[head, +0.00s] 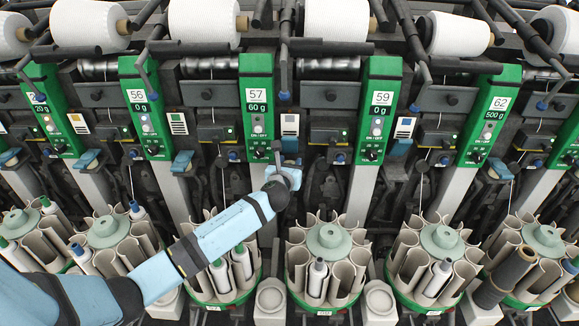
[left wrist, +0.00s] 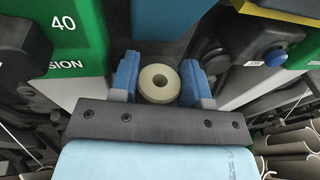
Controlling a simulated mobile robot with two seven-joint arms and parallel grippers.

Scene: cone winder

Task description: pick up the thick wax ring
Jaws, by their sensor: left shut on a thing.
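The wax ring (left wrist: 153,85) is cream-coloured and round with a dark centre hole. In the left wrist view it sits between the two blue fingers of my left gripper (left wrist: 161,80). The gripper is shut on it. In the head view my left arm reaches up from the lower left, and my left gripper (head: 279,158) is in front of the winding unit (head: 257,110) marked 57, below its green panel. The ring cannot be made out there. My right gripper is not in view.
Round bobbin magazines (head: 328,240) with several tubes stand in a row below the units. White yarn cones (head: 337,18) lie along the top. Green panels (head: 380,100) and blue levers stand close on both sides, leaving little free room.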

